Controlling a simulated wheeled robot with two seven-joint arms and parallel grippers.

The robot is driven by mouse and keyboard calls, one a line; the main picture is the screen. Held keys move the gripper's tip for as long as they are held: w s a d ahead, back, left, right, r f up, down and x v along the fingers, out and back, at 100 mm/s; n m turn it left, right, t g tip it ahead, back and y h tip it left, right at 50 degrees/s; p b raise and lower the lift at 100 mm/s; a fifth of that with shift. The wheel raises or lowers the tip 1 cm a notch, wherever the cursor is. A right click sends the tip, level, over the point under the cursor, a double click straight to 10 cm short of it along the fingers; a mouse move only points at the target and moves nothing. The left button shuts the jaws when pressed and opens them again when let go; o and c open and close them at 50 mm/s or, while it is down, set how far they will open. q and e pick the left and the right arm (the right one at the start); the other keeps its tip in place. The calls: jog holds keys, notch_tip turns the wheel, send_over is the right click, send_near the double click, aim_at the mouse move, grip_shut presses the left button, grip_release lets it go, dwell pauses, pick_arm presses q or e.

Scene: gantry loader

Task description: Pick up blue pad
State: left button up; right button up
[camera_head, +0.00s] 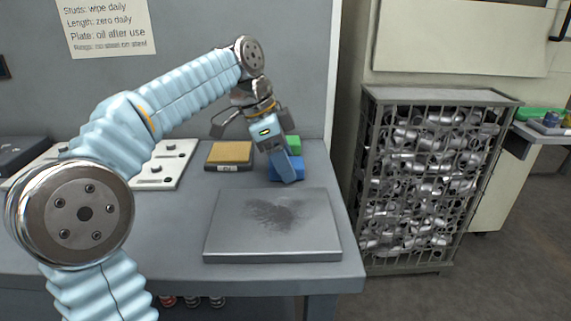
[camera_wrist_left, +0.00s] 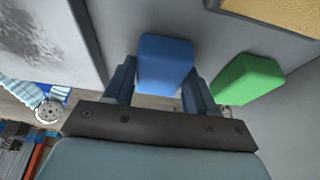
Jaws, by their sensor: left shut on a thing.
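The blue pad (camera_head: 298,172) is at the back right of the grey bench, partly hidden by my left gripper (camera_head: 285,170). In the left wrist view the blue pad (camera_wrist_left: 165,62) sits between the two fingers of my left gripper (camera_wrist_left: 160,80), which is shut on it. Whether the pad still touches the bench top I cannot tell. My right gripper is in neither view.
A green pad (camera_head: 294,143) stands just behind the blue one, close to a finger in the wrist view. A tan-topped block (camera_head: 229,153) lies to the left. A smudged metal plate (camera_head: 272,240) lies in front. A wire cage of metal parts (camera_head: 430,175) stands right of the bench.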

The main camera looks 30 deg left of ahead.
aim_at(293, 162)
pick_arm(q)
notch_tip(293, 162, up, 3)
jog(key=shift+r+p, duration=0.2)
jog(key=shift+p, duration=0.2)
jog(key=s+d+r, duration=0.2)
jog(key=s+r, duration=0.2)
jog(key=s, duration=0.2)
jog(key=s+d+r, duration=0.2)
jog(key=s+r, duration=0.3)
jog(key=s, duration=0.2)
jog(key=shift+s+d+r, duration=0.15)
jog(key=shift+d+r, duration=0.1)
jog(key=shift+d, duration=0.05)
